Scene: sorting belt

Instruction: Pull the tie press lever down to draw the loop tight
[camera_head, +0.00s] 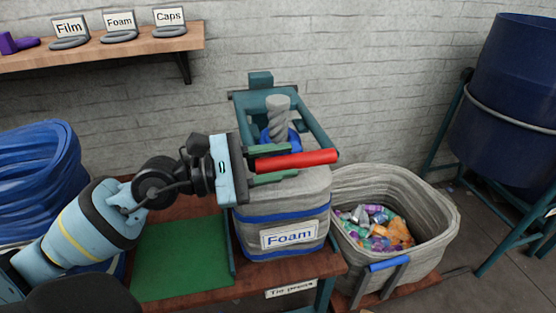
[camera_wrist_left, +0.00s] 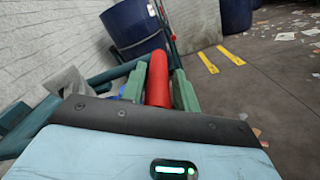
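The teal tie press (camera_head: 318,125) stands on the bench by the wall. Its red lever (camera_head: 305,160) lies nearly level, pointing right. My left gripper (camera_head: 272,164) comes in from the left with one green finger above the lever and one below. In the left wrist view the red lever (camera_wrist_left: 158,80) fills the space between the fingers (camera_wrist_left: 159,92), which appear to touch both its sides. A grey bag labelled Foam (camera_head: 285,218) sits under the press. Its twisted neck (camera_head: 278,112) rises through a blue loop (camera_head: 292,137), partly hidden by the gripper. My right gripper is not in view.
A grey bin (camera_head: 435,215) of colourful scraps stands right of the bag. A green mat (camera_head: 180,262) lies on the bench (camera_head: 240,285) at left. A blue bundle (camera_head: 40,180) is far left, a blue drum (camera_head: 505,100) at right. A shelf (camera_head: 120,52) with labels hangs above.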

